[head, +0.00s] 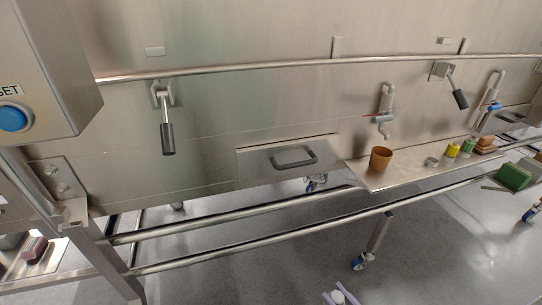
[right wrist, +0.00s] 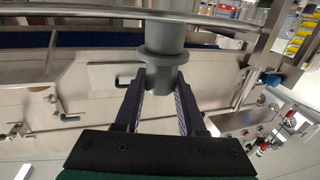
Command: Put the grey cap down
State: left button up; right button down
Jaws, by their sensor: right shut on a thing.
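My right gripper (right wrist: 164,76) is shut on the grey cap (right wrist: 165,60) in the right wrist view, with one dark finger on each side of its narrower lower end. The cap is a stepped round grey piece with a wide rim, and a thicker grey part rises beyond the rim. In the head view only the tip of my right gripper (head: 338,298) shows at the bottom edge, above the floor, with a pale round piece between its fingers. My left gripper is in neither view.
A steel shelf (head: 398,176) at the right holds a brown cup (head: 380,158), a small grey ring (head: 431,161) and yellow and green pieces (head: 459,149). Steel rails (head: 250,208) run below the wall. Black-handled levers (head: 167,138) stick out from it. A control box (head: 45,70) stands at left.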

jog(key=m+h, duration=0.1)
jog(key=h, duration=0.1)
jog(key=w+r+m+t+h, duration=0.1)
jog(key=h, duration=0.1)
jog(key=m+t+h, duration=0.1)
jog(key=m, duration=0.1)
jog(key=shift+w+d+r+h, duration=0.15)
jog(key=shift+w+d+h, duration=0.05)
jog(key=shift+d+h, duration=0.2)
jog(key=m+h, duration=0.1)
jog(key=h, duration=0.1)
jog(key=m+h, duration=0.1)
jog(key=shift+w+d+r+m+t+h, duration=0.3)
jog(key=shift+w+t+h, duration=0.1)
notch_tip(320, 180, up, 5)
jog(key=p, duration=0.5)
jog(key=shift+f, duration=0.2)
